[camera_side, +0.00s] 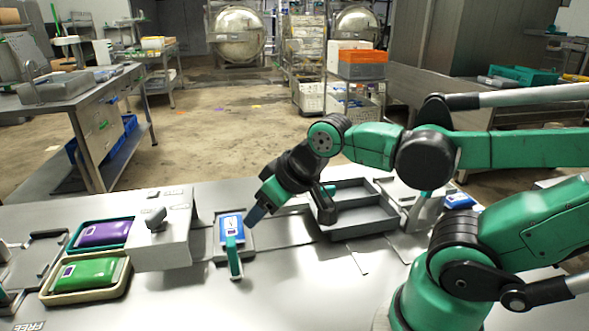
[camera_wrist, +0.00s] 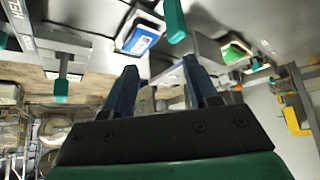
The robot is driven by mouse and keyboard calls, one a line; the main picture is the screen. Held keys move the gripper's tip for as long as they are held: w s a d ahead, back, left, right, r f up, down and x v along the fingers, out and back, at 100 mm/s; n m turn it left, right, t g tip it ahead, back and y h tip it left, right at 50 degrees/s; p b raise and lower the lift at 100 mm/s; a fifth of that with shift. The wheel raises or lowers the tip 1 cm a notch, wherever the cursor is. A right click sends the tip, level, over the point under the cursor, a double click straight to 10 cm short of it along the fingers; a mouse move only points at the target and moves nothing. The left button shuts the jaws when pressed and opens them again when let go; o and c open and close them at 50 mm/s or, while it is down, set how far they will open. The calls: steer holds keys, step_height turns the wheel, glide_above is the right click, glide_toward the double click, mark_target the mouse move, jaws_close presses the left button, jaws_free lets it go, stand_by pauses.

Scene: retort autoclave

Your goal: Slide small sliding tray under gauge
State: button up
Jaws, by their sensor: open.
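The small sliding tray (camera_side: 219,251) is a flat grey plate on the steel bench, left of centre in the side view. A blue and white packet (camera_side: 231,226) lies on it, and a green handle (camera_side: 236,262) stands at its front. The grey box-like gauge housing (camera_side: 163,246) is just left of the tray; the tray is beside it, not under it. My gripper (camera_side: 255,215) is open and empty, just right of the packet. In the wrist view my open fingers (camera_wrist: 160,75) point towards the packet (camera_wrist: 140,39) and handle (camera_wrist: 175,20), apart from both.
Purple (camera_side: 103,233) and green (camera_side: 86,273) pouches lie in shallow trays left of the housing. A grey divided bin (camera_side: 362,224) stands right of my gripper. Another blue packet (camera_side: 458,201) lies farther right.

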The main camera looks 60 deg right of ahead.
mark_target(230, 241)
steer(key=shift+o, duration=1.1)
steer(key=shift+w+a+n+g, duration=0.25)
steer(key=shift+w+n+g, duration=0.4)
steer(key=shift+n+g, duration=0.2)
steer(key=w+f+n+g, duration=0.1)
steer(key=n, duration=0.1)
steer(key=w+a+f+n+g, duration=0.1)
steer(key=n+g, duration=0.1)
steer(key=w+f+n+g, duration=0.1)
steer(key=w+n, duration=0.1)
steer(key=shift+a+f+g, duration=0.15)
steer(key=shift+a+g, duration=0.15)
steer(key=shift+g, duration=0.05)
steer(key=shift+w+a+f+n+g, duration=0.15)
steer(key=shift+w+f+n+g, duration=0.1)
steer(key=shift+f+n+g, duration=0.3)
steer(key=shift+f, duration=2.75)
jaws_close()
